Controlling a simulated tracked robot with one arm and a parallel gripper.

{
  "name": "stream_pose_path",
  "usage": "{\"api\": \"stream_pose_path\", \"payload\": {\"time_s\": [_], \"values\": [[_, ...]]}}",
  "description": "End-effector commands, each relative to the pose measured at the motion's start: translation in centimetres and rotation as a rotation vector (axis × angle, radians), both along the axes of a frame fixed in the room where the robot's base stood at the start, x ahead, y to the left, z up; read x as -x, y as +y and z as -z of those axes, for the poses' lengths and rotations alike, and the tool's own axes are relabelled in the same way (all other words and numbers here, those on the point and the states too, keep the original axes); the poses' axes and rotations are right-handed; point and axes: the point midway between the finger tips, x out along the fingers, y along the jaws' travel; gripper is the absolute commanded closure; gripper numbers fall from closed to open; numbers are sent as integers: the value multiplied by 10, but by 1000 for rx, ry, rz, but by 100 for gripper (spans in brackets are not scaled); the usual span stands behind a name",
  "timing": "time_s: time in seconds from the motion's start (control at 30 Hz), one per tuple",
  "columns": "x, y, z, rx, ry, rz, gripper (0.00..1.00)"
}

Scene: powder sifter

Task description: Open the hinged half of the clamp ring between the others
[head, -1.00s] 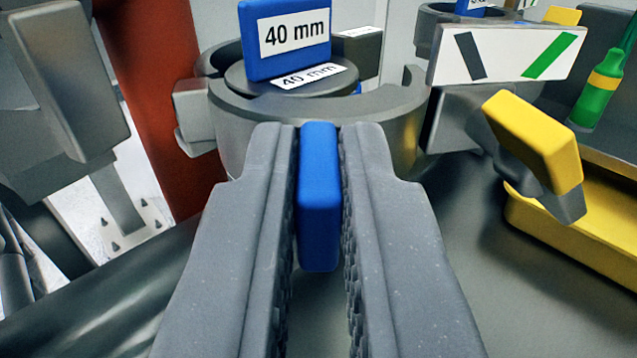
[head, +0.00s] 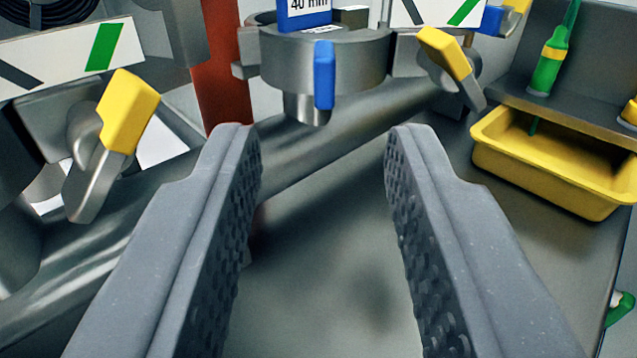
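The grey clamp ring (head: 355,68) sits at the top centre in the head view, between two yellow-handled fittings. A blue handle (head: 324,76) hangs upright on the front of its curved half. A blue block labelled 40 mm (head: 304,12) stands on top, cut by the frame edge. I cannot tell from here whether the hinged half stands apart from the rest. My gripper (head: 322,138) is open and empty, with its fingers wide apart. It is below and in front of the blue handle, not touching it.
A yellow lever (head: 127,110) is at left and another yellow lever (head: 445,52) at right of the ring. A grey pipe (head: 340,135) slants behind my fingers. The grey surface between the fingers is clear.

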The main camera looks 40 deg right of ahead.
Motion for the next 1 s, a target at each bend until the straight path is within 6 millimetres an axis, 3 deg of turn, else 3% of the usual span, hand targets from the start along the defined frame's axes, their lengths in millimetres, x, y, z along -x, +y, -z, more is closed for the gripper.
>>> {"api": "stream_pose_path", "payload": {"time_s": [0.2, 0.63, 0.73, 0.77, 0.87, 0.97, 1.0], "values": [[22, 22, 1, 2, 1, -2, 68], [28, 28, 1, 2, 1, -2, 68], [27, 29, -1, -5, -3, -7, 96], [25, 30, -4, -11, -8, -13, 100], [14, 34, -22, -60, -33, -60, 100], [-4, 44, -56, -140, -75, -149, 100], [-11, 50, -76, -175, -98, -196, 100]]}}
